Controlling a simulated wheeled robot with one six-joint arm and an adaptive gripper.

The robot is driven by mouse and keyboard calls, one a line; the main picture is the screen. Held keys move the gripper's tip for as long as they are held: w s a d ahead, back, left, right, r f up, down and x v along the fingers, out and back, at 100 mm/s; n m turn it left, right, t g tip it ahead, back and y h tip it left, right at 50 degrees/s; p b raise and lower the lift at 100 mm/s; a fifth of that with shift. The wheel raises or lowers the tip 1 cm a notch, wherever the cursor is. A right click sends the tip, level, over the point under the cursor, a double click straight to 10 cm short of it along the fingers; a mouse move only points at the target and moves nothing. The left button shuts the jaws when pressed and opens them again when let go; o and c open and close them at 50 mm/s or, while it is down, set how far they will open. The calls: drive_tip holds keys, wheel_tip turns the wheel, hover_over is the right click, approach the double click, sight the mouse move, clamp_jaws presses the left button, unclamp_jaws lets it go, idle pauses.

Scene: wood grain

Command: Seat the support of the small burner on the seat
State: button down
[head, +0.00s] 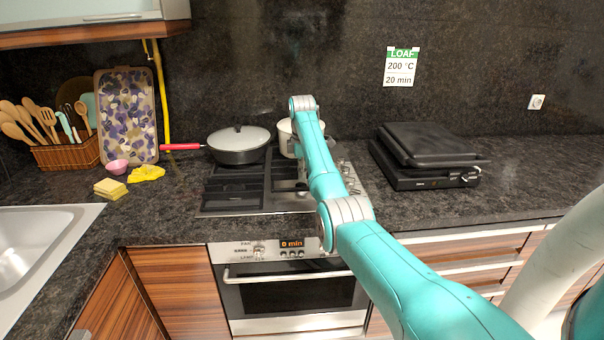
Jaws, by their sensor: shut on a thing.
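The gas hob (258,203) is set into the dark stone counter, with black pan supports on it. My arm reaches over the hob and its wrist points down at the hob's middle. My gripper (302,176) shows only as a narrow grey part left of my forearm, low over the hob. It is shut on a dark piece, the support of the small burner (291,186), at the hob's middle front. My forearm hides much of the gripper and the hob's right side. I cannot make out the seat or whether the support touches it.
A lidded pan (238,148) with a red handle and a pale pot (286,136) stand at the hob's back. A black grill (425,160) is to the right.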

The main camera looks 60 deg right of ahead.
idle(0.3)
drive_tip(key=shift+f, duration=2.4)
drive_tip(key=shift+f, duration=0.7)
drive_tip(key=c, duration=1.1)
unclamp_jaws()
drive_tip(key=shift+c, duration=0.2)
wheel_tip(320, 180, up, 8)
drive_tip(key=shift+s+f, duration=0.1)
drive_tip(key=shift+f, duration=0.15)
drive_tip(key=shift+s, duration=0.1)
